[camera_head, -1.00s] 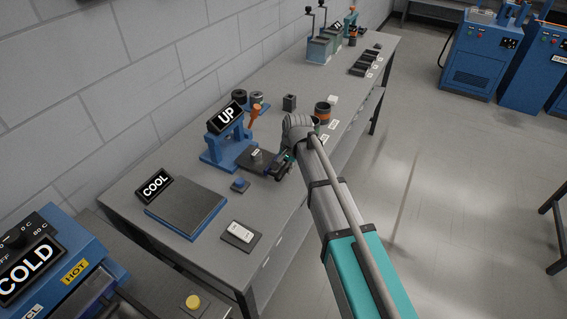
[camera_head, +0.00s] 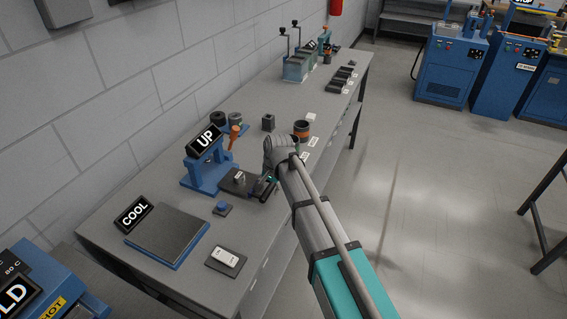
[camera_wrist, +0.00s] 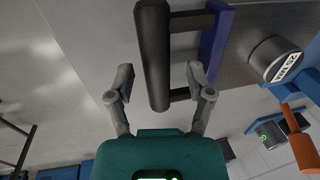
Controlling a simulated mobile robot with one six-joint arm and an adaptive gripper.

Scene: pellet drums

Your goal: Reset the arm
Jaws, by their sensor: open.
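My gripper (camera_head: 265,187) is over the near edge of the workbench (camera_head: 185,290), beside a dark plate and in front of the blue press (camera_head: 205,177) with the UP sign. In the wrist view my gripper (camera_wrist: 158,78) has its two fingers spread wide. A dark bar-shaped handle (camera_wrist: 153,50) lies between the fingers in that view, with a visible gap on each side. A blue part (camera_wrist: 216,45) is beyond it. I cannot tell how far the handle is from the fingertips in depth.
A labelled grey cylinder (camera_wrist: 272,58) and an orange handle (camera_wrist: 302,150) are at the right of the wrist view. Open floor (camera_head: 430,210) lies to the right.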

